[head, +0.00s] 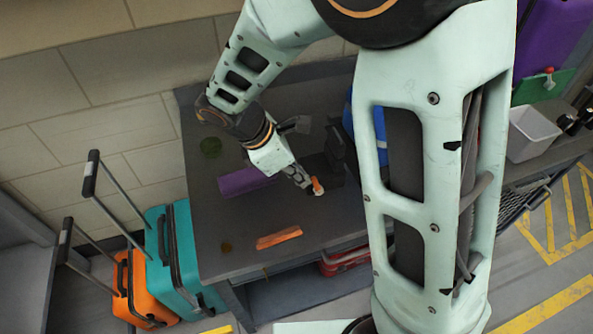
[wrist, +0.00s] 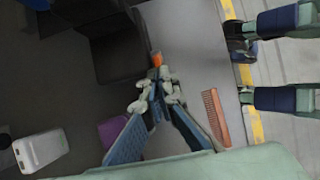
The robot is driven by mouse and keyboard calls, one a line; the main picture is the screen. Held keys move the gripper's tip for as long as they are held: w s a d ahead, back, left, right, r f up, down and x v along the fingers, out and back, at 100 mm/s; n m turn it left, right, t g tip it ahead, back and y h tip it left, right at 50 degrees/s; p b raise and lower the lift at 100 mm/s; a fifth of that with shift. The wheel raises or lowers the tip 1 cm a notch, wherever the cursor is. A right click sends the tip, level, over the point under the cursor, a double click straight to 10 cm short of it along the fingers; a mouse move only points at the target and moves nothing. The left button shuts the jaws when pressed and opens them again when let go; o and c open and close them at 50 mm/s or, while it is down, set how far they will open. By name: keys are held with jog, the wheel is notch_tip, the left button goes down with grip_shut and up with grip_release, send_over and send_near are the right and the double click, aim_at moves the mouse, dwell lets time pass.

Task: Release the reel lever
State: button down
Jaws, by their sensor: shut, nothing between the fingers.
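A small orange piece (head: 318,185) with a pale end stands on the dark table beside a dark boxy device; it may be the reel lever, but it is too small to be sure. It also shows in the wrist view (wrist: 157,60), just beyond my fingertips. My gripper (head: 306,184) points down at the table next to the orange piece. In the wrist view my gripper (wrist: 158,88) has its fingers together with nothing held. I cannot tell whether the fingertips touch the orange piece. The dark device (wrist: 112,52) shows beside it, partly cut off; no reel is clearly seen.
An orange comb-like strip (head: 279,238) and a purple block (head: 245,180) lie on the table (head: 215,215). A teal suitcase (head: 180,262) and an orange one (head: 135,285) stand at its left. A grey bin (head: 532,133) is far right. The table's front is mostly clear.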

aim_at(315, 177)
jog(key=d+y+p, duration=0.1)
jog(key=p, duration=0.1)
jog(key=r+y+p, duration=0.1)
jog(key=p, duration=0.1)
jog(key=d+g+y+p, duration=0.1)
jog(key=p, duration=0.1)
jog(key=shift+w+d+r, duration=0.3)
jog(key=shift+r, duration=0.1)
jog(key=shift+w+d+y+p, duration=0.15)
jog(key=shift+d+y+p, duration=0.25)
jog(key=shift+y+p, duration=0.5)
jog(key=shift+w+d+f+p, duration=0.1)
jog(key=shift+d+f+p, duration=0.1)
jog(key=shift+p, duration=0.25)
jog(key=shift+r+p, duration=0.75)
jog(key=shift+r, duration=0.1)
jog(key=shift+a, duration=0.1)
